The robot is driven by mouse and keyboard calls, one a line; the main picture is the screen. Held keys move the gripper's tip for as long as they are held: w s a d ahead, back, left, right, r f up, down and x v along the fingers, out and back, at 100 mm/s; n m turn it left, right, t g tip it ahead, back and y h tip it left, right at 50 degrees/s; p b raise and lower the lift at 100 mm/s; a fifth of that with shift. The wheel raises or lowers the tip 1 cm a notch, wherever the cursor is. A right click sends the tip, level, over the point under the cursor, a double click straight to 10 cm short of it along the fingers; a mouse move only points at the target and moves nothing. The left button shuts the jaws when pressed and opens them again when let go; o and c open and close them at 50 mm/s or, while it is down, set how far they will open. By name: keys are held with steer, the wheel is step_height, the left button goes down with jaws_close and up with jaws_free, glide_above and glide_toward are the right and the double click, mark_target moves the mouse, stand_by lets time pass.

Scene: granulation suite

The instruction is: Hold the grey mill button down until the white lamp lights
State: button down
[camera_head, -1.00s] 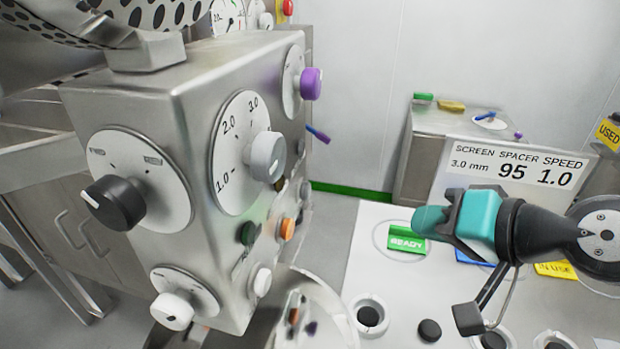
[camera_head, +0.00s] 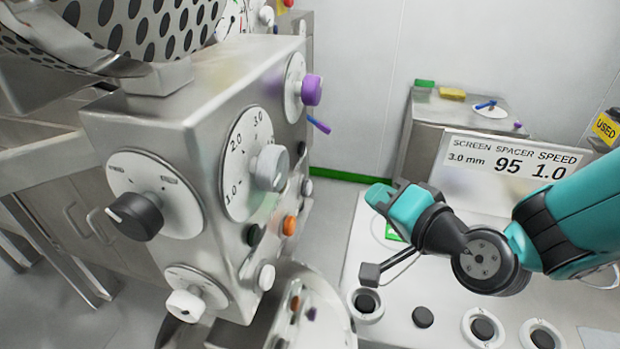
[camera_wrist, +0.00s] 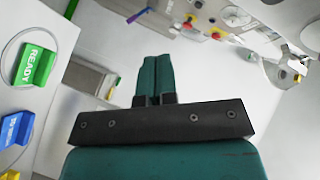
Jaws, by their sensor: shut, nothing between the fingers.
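The mill's steel box (camera_head: 190,95) fills the left of the head view. On its right-hand face are several small round pieces: a grey one (camera_head: 307,187), an orange one (camera_head: 289,225), a dark green one (camera_head: 253,234) and a white one (camera_head: 266,277). I cannot tell for sure which is the button and which is the lamp; none looks clearly lit. My gripper (camera_head: 376,195) is to the right of this face, apart from it, with its teal fingers pointing left. In the wrist view the fingers (camera_wrist: 157,75) are together and empty.
Knobs stick out of the mill: purple (camera_head: 311,90), large grey (camera_head: 271,168), black (camera_head: 135,216) and white (camera_head: 185,305). A sign (camera_head: 515,165) stands behind my arm. A green READY block (camera_wrist: 35,66) lies on the white table. Open space separates gripper and mill.

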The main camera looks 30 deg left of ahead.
mark_target(306, 188)
steer(key=s+a+p, duration=0.1)
steer(key=a+p, duration=0.5)
steer(key=p, duration=0.4)
steer(key=shift+s+a, duration=0.35)
steer(key=shift+s, duration=0.05)
steer(key=shift+s+a+r+p, duration=0.15)
steer(key=shift+a+p, duration=0.2)
steer(key=shift+p, duration=0.55)
stand_by(1.0)
steer(key=shift+a, duration=0.1)
